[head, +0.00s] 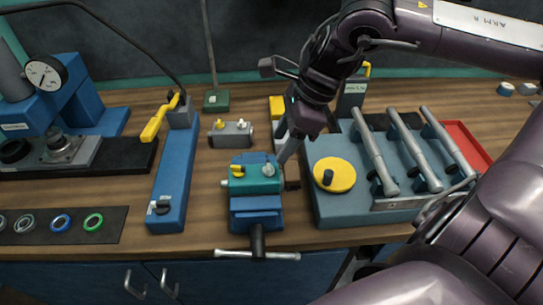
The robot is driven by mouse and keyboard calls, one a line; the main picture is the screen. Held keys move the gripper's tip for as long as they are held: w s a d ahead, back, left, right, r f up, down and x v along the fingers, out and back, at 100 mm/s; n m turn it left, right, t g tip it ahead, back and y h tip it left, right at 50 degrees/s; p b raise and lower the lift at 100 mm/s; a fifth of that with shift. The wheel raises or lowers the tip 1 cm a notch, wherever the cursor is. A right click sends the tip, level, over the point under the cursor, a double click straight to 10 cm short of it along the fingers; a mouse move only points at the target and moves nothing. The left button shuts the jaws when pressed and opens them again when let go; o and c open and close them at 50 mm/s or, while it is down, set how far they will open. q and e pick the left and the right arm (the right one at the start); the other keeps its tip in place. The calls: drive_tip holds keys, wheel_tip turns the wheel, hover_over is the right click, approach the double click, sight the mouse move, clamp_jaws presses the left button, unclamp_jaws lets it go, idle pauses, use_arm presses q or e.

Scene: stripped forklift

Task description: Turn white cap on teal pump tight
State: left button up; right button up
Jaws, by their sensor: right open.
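The teal pump (254,182) sits in the jaws of a blue vise (256,211) near the front of the bench. Its white cap (268,170) is on top at the right, and a yellow cap (237,171) is on top at the left. My right gripper (282,157) reaches down from the upper right, with its fingertips just above and beside the white cap. It is open; I cannot tell whether a finger touches the cap. How far the cap is screwed on cannot be seen. My left gripper is not in view.
A grey block with yellow knobs (231,134) stands behind the pump. A long blue unit (174,178) is to the left, and a blue-grey fixture with a yellow disc (333,174) is close on the right. The vise handle (257,255) projects past the bench's front edge.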

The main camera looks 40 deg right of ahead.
sight(273, 169)
drive_tip(key=shift+x, duration=2.75)
drive_tip(key=c, duration=1)
